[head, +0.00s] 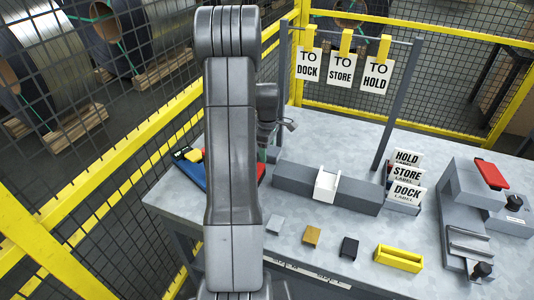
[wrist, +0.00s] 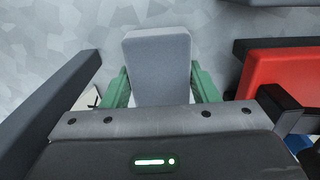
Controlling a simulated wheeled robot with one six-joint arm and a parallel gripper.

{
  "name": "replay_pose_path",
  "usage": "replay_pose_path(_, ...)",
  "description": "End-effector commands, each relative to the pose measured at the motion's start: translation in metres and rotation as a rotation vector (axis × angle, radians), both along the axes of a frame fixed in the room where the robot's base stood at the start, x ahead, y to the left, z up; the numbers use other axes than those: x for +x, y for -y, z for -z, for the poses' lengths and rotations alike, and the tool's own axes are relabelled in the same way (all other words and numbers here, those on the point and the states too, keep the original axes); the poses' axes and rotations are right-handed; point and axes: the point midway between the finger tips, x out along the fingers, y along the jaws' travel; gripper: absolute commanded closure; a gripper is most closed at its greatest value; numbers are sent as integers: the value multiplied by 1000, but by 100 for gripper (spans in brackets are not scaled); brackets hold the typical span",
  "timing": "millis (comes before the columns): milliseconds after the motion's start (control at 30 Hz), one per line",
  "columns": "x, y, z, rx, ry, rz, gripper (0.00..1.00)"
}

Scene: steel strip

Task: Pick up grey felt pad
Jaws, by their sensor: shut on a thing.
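The grey felt pad (wrist: 158,60), a pale grey rounded block, sits between the green fingers of my gripper (wrist: 161,88) in the wrist view. The fingers close on its two sides, and its near end is hidden by the gripper body. The grey bench top shows behind it; I cannot tell whether the pad touches the bench. In the head view my arm hides the pad and most of the gripper.
A red-topped item (wrist: 285,75) lies close to the right of my gripper, and a dark bar (wrist: 50,100) to its left. A long grey block (head: 350,190) stands to the right on the bench.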

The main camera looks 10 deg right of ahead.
Motion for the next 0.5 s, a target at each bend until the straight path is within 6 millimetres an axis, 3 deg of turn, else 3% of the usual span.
replay_pose_path(267, 0, 0, -3, -1, 1, 0, 69)
replay_pose_path(500, 0, 0, -25, 0, 2, 0, 69)
